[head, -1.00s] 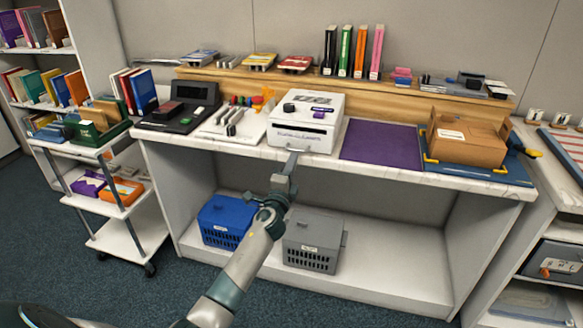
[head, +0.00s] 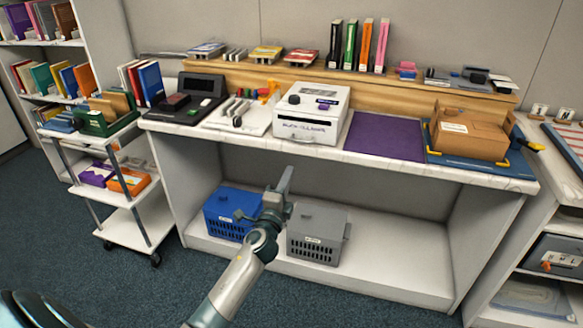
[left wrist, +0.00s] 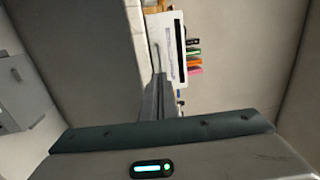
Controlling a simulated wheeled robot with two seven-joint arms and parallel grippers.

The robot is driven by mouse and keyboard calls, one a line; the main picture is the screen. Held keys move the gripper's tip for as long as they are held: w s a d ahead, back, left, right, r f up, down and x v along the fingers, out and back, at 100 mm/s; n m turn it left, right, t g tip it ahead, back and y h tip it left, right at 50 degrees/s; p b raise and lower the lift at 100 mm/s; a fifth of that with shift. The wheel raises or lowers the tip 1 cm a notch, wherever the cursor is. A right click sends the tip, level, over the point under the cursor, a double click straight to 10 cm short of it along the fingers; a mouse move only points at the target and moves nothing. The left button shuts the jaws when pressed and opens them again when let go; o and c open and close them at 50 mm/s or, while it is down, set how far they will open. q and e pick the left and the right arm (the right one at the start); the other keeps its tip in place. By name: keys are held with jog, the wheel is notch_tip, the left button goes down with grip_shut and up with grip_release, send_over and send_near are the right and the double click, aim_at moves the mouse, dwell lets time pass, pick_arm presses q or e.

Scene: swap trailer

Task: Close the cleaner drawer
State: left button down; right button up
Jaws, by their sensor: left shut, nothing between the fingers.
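The cleaner (head: 311,113), a white box with dark knobs and lettering on its front, stands on the counter near the middle. Its front looks flat, and I see no drawer standing out from it. In the left wrist view part of a white box (left wrist: 165,45) with a dark slot shows past the fingers, apparently the cleaner. My left gripper (head: 287,178) is shut and empty, below and in front of the counter edge, apart from the cleaner. Its fingers also show in the left wrist view (left wrist: 157,92). My right gripper is not in view.
A purple mat (head: 384,136) lies right of the cleaner, and a brown box (head: 470,132) on a blue tray beyond it. A blue crate (head: 228,212) and a grey crate (head: 316,230) stand on the lower shelf. A white cart (head: 128,225) stands left.

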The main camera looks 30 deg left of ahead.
pick_arm(q)
jog(key=shift+v, duration=1.1)
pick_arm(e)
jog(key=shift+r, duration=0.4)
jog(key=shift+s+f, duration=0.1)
